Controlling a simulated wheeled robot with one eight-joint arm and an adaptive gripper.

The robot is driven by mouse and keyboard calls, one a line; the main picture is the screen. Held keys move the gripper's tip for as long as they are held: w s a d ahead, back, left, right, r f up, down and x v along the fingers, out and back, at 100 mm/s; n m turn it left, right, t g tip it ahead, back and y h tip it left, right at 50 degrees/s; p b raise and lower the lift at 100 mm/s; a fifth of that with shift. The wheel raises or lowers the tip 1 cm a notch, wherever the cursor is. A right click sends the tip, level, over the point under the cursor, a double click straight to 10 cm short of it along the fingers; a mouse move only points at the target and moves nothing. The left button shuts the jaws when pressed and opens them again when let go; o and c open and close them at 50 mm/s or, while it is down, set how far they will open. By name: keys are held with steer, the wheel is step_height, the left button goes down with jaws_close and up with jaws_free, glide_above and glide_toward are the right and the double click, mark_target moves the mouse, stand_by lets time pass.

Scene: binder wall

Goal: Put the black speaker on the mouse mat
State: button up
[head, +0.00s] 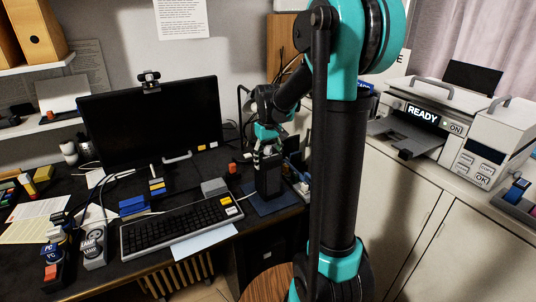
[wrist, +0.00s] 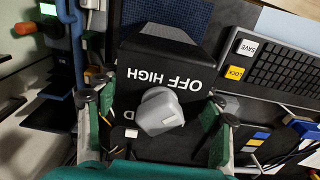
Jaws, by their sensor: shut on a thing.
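The black speaker (head: 268,181) is upright at the blue mouse mat (head: 287,203), near the desk's front right. In the wrist view the speaker (wrist: 140,72) shows white "OFF HIGH" lettering and a grey knob (wrist: 160,111). My gripper (head: 267,152) is above it with its fingers down. In the wrist view my gripper (wrist: 158,108) has one finger on each side of the speaker, shut on it. Part of the mat (wrist: 185,12) shows beyond the speaker. I cannot tell whether the speaker's base touches the mat.
A black keyboard (head: 180,226) lies left of the mat, with a small grey block (head: 214,187) behind it. A monitor (head: 150,125) stands at the back. Small items crowd the desk right of the mat. A printer (head: 420,125) stands on the cabinet at right.

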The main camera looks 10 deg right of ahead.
steer(key=shift+f, duration=0.1)
steer(key=o, duration=1.9)
steer(key=shift+c, duration=0.2)
step_height(320, 180, up, 12)
steer(key=shift+f, duration=0.1)
steer(key=s+d+f+m+t, duration=0.1)
steer(key=s+d+f+t, duration=0.1)
steer(key=s+f, duration=0.7)
steer(key=s+d+f+m+t, duration=0.2)
steer(key=s+f, duration=0.7)
steer(key=s, duration=0.4)
steer(key=shift+f+m, duration=0.3)
steer(key=shift+f, duration=0.1)
